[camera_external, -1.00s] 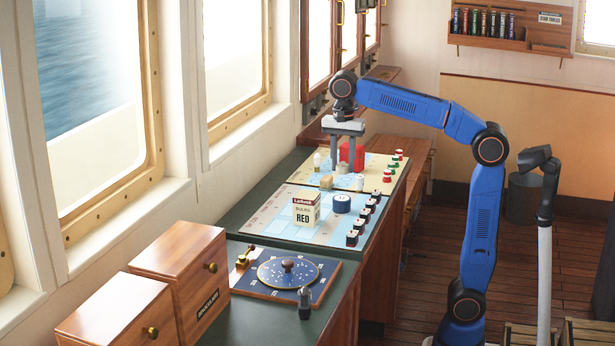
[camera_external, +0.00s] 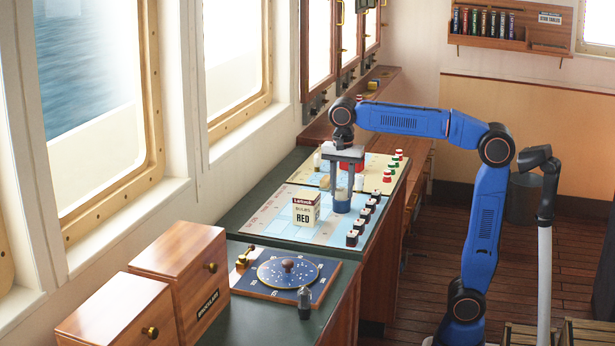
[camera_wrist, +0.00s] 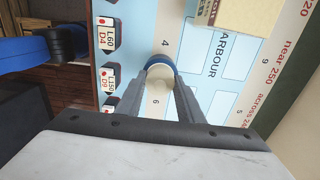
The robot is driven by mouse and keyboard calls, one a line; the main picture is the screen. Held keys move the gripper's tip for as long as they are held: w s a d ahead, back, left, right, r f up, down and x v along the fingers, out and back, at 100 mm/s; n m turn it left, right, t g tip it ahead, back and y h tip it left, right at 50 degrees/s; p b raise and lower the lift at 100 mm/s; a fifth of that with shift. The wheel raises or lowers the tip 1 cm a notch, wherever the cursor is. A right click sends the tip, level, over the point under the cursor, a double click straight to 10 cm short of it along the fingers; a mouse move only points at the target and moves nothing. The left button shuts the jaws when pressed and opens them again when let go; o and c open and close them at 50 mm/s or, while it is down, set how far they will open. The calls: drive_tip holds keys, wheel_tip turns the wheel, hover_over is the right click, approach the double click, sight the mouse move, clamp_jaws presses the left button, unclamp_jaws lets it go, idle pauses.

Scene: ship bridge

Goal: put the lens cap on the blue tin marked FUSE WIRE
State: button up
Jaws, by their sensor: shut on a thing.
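The blue round tin (camera_external: 342,208) stands on the chart at the near part of the counter; its lettering cannot be read. My gripper (camera_external: 343,193) points down directly over the tin, its fingertips close to the tin's top. In the wrist view, my gripper (camera_wrist: 161,73) is shut on a small pale round thing (camera_wrist: 159,76), which appears to be the lens cap. The blue edge of the tin (camera_wrist: 159,55) shows just beyond and around it. Whether the held thing touches the tin cannot be told.
A cream box marked RED (camera_external: 306,209) stands left of the tin. Several black-and-white blocks (camera_external: 352,239) line the chart's right edge. A red object (camera_external: 352,166) and small bottles lie behind my gripper. A dial board (camera_external: 287,272) lies nearer.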

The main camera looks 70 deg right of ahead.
drive_tip(key=o, duration=1)
drive_tip(key=shift+f, duration=0.1)
wheel_tip(320, 180, up, 12)
